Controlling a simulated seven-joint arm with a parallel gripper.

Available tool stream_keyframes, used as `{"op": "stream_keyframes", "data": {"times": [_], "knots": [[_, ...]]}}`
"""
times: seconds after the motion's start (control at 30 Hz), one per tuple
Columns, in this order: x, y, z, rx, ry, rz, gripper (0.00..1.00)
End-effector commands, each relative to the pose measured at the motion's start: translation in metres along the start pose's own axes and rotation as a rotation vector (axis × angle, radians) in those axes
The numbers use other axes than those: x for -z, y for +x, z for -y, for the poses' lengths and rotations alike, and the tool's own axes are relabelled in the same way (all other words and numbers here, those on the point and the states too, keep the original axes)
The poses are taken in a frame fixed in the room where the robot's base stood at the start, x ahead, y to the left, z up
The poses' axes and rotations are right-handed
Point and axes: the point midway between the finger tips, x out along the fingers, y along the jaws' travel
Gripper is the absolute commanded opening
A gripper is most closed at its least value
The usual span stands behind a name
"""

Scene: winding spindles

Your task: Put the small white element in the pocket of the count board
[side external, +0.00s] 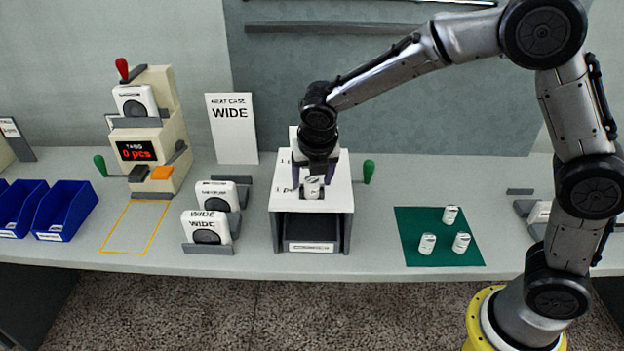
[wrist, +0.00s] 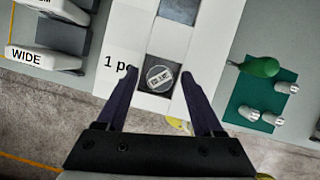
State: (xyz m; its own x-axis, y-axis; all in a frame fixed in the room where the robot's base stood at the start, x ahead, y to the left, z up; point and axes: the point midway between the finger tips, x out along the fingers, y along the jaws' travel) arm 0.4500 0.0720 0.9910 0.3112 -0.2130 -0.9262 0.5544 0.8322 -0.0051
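The count board is the white top (side external: 339,196) of a grey-sided stand, with "1 p..." printed on it; it also shows in the wrist view (wrist: 117,45). A small white element (side external: 312,187) stands at the board's pocket, between my fingers. In the wrist view the element's round labelled top (wrist: 160,77) sits within the dark square pocket (wrist: 149,89); how deep it sits I cannot tell. My gripper (side external: 314,180) is low over the board. In the wrist view my gripper (wrist: 158,75) is open, its fingers apart on both sides of the element with gaps.
Three more white elements (side external: 427,243) stand on a green mat (side external: 415,217) to the right. A green knob (side external: 368,171) rises beside the stand. White "WIDE" cases (side external: 207,227) sit in holders to the left, before a beige press (side external: 171,120). Blue bins (side external: 64,210) are far left.

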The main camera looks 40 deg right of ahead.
Motion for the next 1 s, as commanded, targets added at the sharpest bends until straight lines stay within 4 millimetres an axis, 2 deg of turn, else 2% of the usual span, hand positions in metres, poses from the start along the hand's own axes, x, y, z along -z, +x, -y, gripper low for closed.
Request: {"op": "stream_keyframes", "data": {"times": [0.03,0.2,0.4,0.6,0.83,0.93,1.0], "knots": [[-0.002,-0.013,-0.001,-0.007,0.003,0.005,0.68],[-0.002,-0.050,-0.001,-0.008,0.002,0.007,0.68],[-0.002,-0.088,-0.001,-0.009,0.003,0.007,0.68],[-0.002,-0.108,0.000,-0.006,0.002,0.006,0.68],[-0.002,-0.113,0.002,-0.006,0.013,0.005,0.68],[-0.001,-0.119,0.013,-0.015,0.105,0.001,0.68],[0.002,-0.127,0.029,-0.028,0.242,-0.007,0.68]]}}
